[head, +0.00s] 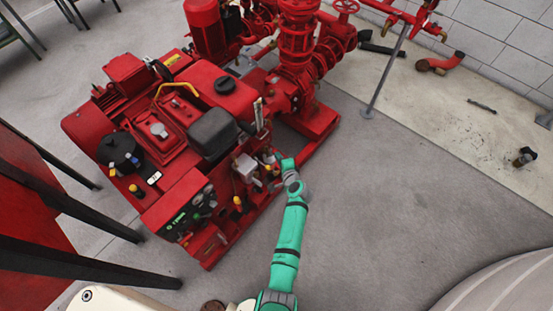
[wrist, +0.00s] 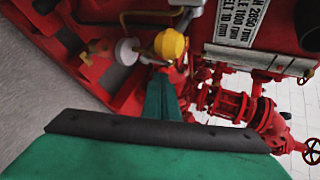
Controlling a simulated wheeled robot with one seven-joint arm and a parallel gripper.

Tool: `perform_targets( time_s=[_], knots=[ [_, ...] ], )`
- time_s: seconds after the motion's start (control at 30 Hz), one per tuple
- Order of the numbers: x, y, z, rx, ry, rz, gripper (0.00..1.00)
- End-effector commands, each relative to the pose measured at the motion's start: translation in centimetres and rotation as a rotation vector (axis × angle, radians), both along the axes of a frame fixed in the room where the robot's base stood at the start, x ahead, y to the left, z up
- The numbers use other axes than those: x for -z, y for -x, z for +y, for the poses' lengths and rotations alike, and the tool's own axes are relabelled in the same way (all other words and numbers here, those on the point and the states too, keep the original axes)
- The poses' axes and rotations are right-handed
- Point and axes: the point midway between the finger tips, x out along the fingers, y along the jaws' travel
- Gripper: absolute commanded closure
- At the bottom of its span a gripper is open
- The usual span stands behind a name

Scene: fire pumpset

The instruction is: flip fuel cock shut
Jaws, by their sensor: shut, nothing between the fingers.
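I cannot make out the fuel cock for certain. In the wrist view a yellow rounded knob (wrist: 170,44) stands just beyond my gripper (wrist: 166,74), with a pale round cup-like part (wrist: 127,51) to its left. My gripper's green fingers are together and empty, their tips just below the knob. I cannot tell whether they touch it. In the head view my green arm reaches to the right side of the red engine (head: 185,120), and the fingertips are too small to tell there. A small yellow part (head: 268,168) shows beside the arm's end.
Red pump pipework (head: 297,50) stands behind the engine. A control panel (head: 190,207) faces the front. A thin grey post (head: 388,75) stands at the right. Dark-legged red furniture (head: 40,190) is at the left. Grey floor right of my arm is clear.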

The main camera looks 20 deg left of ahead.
Motion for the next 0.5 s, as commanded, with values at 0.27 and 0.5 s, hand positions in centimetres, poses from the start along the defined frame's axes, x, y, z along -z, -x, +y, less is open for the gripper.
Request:
perform_targets(
  time_s=[0.27, 0.5],
  knots=[
    [-0.2, -0.5, -0.6, 0.006, -0.019, 0.047, 1.0],
    [-0.2, -1.0, -1.2, 0.012, -0.038, 0.097, 1.0]
  ],
)
